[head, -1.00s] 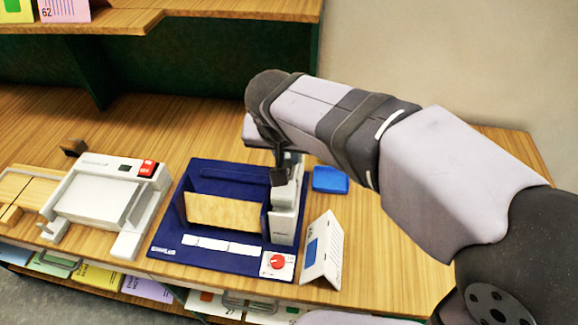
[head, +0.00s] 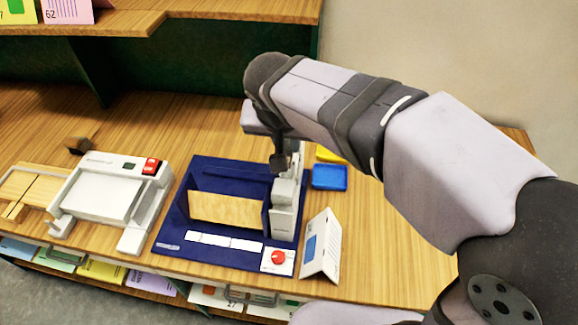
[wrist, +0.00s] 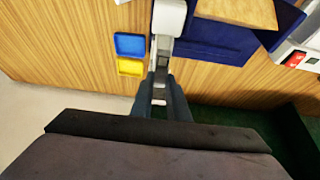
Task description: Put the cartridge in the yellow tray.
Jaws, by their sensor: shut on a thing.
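My gripper (head: 279,162) is at the top of the grey upright part of a machine on a dark blue base. In the wrist view its fingers (wrist: 160,86) are close together, with a pale piece (wrist: 159,93) between them that I take for the cartridge. The cartridge cannot be made out in the head view. The yellow tray (head: 327,154) is right of the gripper, behind the blue tray and partly covered by my arm. In the wrist view the yellow tray (wrist: 130,67) is whole, looks empty, and lies left of the fingers.
The blue tray (head: 330,178) sits directly in front of the yellow one. The machine's grey upright (head: 286,208) stands close below my gripper. A folded card (head: 321,243) stands at the front right. A white device (head: 105,197) is at left. Bare table lies right of the trays.

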